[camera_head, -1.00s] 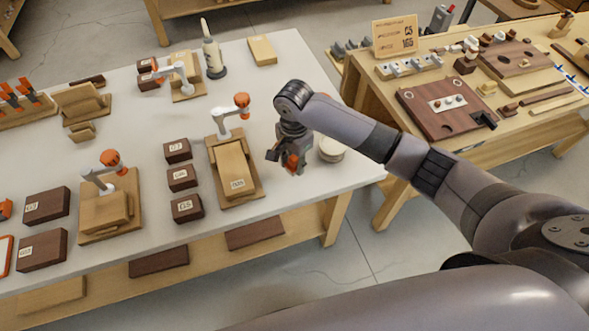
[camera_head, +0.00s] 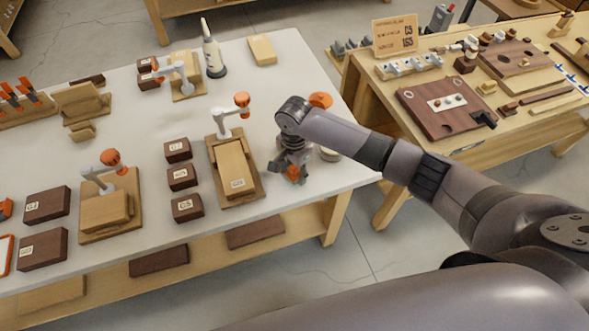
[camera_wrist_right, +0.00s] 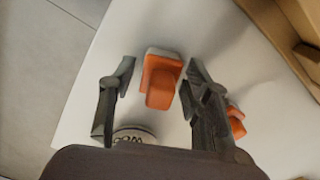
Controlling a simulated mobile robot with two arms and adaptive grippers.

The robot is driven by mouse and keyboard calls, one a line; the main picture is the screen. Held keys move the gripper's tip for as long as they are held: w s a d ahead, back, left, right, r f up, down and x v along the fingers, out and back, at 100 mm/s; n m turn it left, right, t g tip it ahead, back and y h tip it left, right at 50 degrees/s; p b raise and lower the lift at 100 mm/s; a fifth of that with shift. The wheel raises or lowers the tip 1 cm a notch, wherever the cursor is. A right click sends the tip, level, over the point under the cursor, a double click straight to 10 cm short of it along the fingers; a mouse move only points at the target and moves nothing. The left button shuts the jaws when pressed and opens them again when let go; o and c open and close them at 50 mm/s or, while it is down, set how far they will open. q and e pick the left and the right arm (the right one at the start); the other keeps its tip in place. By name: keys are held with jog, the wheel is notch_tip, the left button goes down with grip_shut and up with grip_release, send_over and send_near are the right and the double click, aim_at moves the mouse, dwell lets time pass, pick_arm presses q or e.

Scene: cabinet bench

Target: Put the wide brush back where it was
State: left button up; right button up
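An orange piece with a pale end, which looks like the wide brush (camera_wrist_right: 160,80), stands out between my right fingertips in the right wrist view. My right gripper (camera_wrist_right: 158,75) is open, with one finger on each side of it and a visible gap at the left finger. In the head view the right gripper (camera_head: 290,172) is low over the white table, right of the wooden board, and the orange piece (camera_head: 293,173) shows only partly between the fingers. A second orange piece (camera_wrist_right: 236,119) is partly behind the right finger. My left gripper is out of view.
A round pale can (camera_wrist_right: 133,134) stands close by, mostly hidden by my gripper. The wooden board (camera_head: 236,178) with an orange-topped white arm (camera_head: 241,101) lies left of my gripper. An orange top (camera_head: 320,100) shows behind my wrist. The white table's (camera_head: 346,177) right edge is near.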

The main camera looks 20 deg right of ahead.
dwell(0.3)
notch_tip(320, 180, up, 12)
jog(key=shift+r, duration=0.15)
dwell(0.4)
